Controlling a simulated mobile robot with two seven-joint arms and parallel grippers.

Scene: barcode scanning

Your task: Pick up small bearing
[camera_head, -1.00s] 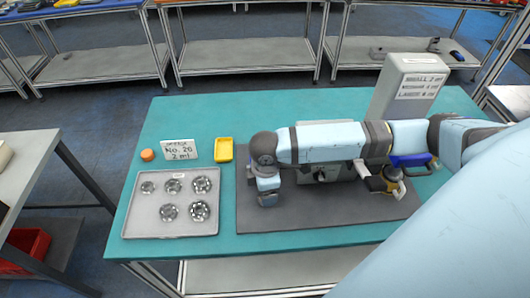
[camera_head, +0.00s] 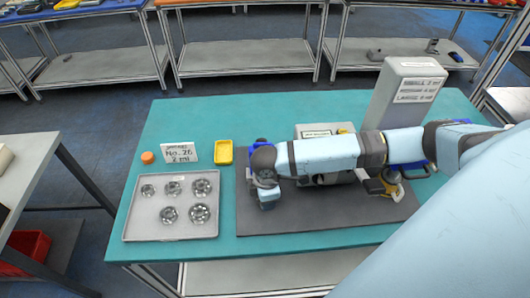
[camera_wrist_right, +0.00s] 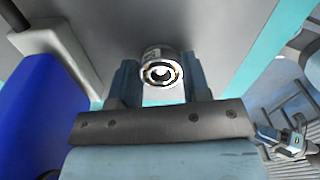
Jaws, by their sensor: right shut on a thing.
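In the right wrist view my right gripper (camera_wrist_right: 158,85) is shut on a small round metal piece (camera_wrist_right: 161,66) with a ringed end face. It looks like a small bearing. It sits between the two fingertips, with a grey surface behind it. In the head view my right arm reaches in from the right across the dark mat, and its gripper and the held piece are not clearly seen there. The light tray (camera_head: 135,228) on the left holds several bearings of different sizes, the smallest-looking one (camera_head: 148,190) at its far left corner. My left gripper is not in view.
A labelled machine (camera_head: 325,130) is behind my arm. A tall grey box (camera_head: 410,85) stands at the back right. The mat (camera_head: 300,215) is clear in front.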

